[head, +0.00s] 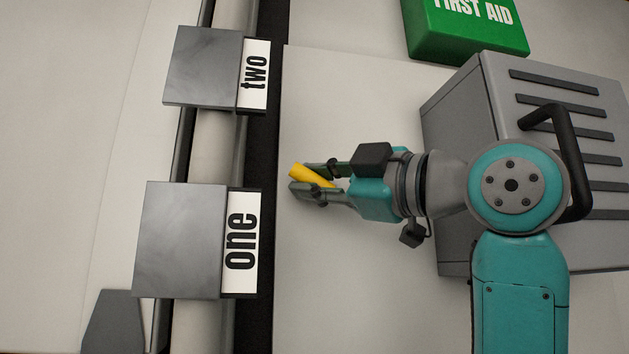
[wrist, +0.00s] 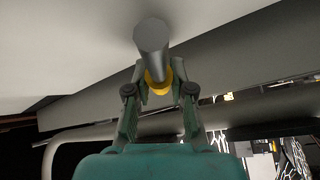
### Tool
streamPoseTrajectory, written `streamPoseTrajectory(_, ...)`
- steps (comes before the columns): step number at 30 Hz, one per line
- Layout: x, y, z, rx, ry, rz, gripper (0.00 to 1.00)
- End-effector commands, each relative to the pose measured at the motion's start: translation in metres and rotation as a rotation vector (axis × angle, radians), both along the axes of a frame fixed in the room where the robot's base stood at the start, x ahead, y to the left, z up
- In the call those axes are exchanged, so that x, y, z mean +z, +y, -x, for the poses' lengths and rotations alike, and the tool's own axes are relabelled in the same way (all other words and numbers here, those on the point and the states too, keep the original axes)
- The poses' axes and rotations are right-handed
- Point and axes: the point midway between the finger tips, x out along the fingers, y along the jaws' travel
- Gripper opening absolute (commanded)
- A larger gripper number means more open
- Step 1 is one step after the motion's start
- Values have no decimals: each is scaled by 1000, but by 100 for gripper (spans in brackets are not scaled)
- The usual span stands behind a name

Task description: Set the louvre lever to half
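My gripper (head: 306,178) is in the middle of the head view, pointing left, with its fingers on either side of a yellow cylindrical piece (head: 298,171). In the wrist view, my gripper (wrist: 159,76) has its fingertips against both sides of a yellow collar (wrist: 158,84). A grey round rod (wrist: 151,38) stands out in front of this collar, its end toward the camera. This looks like the louvre lever, but its base and any setting marks are hidden or out of view.
Grey plates labelled "one" (head: 180,240) and "two" (head: 203,66) sit on a pipe at left. A slatted grey box (head: 455,125) with a black handle (head: 577,165) is close behind my arm. A green first aid box (head: 463,35) is at the top. Pale panel lies around my gripper.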

Motion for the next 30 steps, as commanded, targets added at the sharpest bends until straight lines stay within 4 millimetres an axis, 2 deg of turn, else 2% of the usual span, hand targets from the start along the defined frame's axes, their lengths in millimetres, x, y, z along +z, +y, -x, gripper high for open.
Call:
streamPoseTrajectory(14,2,-2,-1,1,12,-39,0)
streamPoseTrajectory(30,24,-21,-6,0,105,-365,0)
